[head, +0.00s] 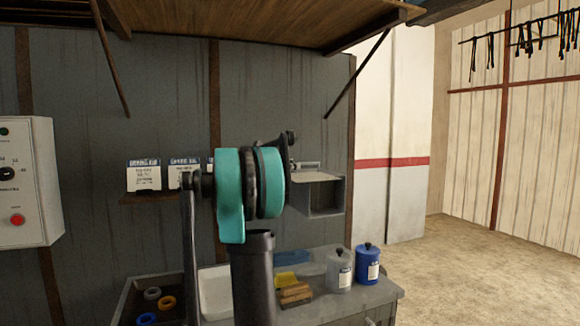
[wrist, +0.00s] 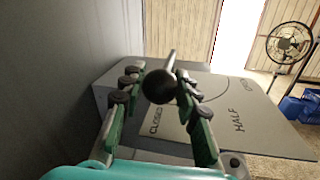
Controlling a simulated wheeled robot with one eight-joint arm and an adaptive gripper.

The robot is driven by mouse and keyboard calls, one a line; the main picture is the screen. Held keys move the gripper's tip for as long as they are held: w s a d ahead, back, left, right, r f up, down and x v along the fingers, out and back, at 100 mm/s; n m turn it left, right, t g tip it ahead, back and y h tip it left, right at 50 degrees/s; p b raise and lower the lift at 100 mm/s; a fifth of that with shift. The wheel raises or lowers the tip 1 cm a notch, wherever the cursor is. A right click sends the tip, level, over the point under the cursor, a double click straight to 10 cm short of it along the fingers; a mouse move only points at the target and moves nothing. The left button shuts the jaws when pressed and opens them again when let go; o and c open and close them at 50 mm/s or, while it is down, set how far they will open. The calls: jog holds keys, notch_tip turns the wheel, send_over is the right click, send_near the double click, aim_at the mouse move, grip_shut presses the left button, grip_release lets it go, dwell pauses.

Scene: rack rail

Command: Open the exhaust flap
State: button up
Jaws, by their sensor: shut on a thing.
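The exhaust duct is a grey box (head: 326,201) on the dark wall, behind my arm in the head view. In the wrist view its top plate (wrist: 255,112) carries a curved line and the words CLOSED and HALF; a third mark at the far end is hard to read. A pale lever with a round black knob (wrist: 158,87) stands over the plate, near the CLOSED side. My gripper (wrist: 157,79) is shut on the knob, with a green finger at either side. In the head view my arm hides most of the gripper; the flap itself cannot be made out.
Below is a grey bench (head: 385,293) with a blue canister (head: 368,266), a grey canister (head: 340,270) and coloured rings. A white control box (head: 30,180) hangs at left. A wooden shelf (head: 260,22) overhangs. The floor at right is clear.

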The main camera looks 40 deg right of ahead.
aim_at(301, 177)
grip_shut()
jog(key=shift+s+a+n+t, duration=0.2)
jog(key=shift+s+n+t, duration=1.15)
jog(key=shift+t, duration=0.55)
jog(key=shift+s+d+n+t+y, duration=0.15)
jog(key=shift+s+n+t+y, duration=0.45)
jog(key=shift+s+n+t, duration=0.6)
jog(key=shift+s+d+n+t+y, duration=0.15)
jog(key=shift+s+n+t+y, duration=0.55)
jog(key=shift+t, duration=1)
jog(key=shift+s, duration=0.1)
jog(key=o, duration=0.9)
grip_release()
